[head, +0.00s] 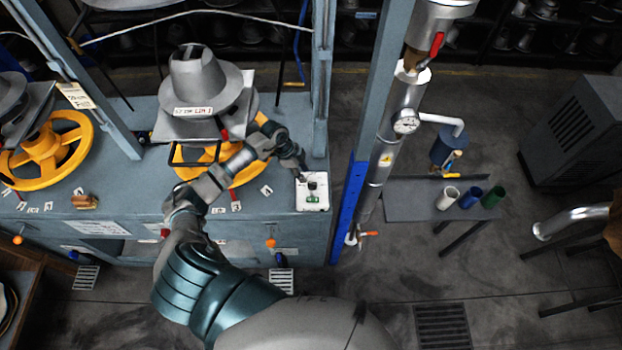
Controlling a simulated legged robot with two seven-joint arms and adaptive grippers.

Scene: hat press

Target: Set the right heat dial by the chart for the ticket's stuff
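A white control box (312,197) sits on the right end of the blue-grey press bench. It carries a dark knob and a green patch; their markings are too small to read. My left gripper (303,173) is just above the back edge of this box, fingers pointing down at it. Whether the fingers are open or touch the knob cannot be told. A paper tag (76,96) with small writing hangs at the left post. A white printed plate (98,228) is on the bench front; its text is unreadable. My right gripper is not in view.
A grey metal hat form (205,82) stands over a yellow handwheel (183,154) left of my arm. A second yellow wheel (50,147) is further left. A steel pipe with a gauge (405,122) rises right of the bench. A small table (410,208) holds several cups.

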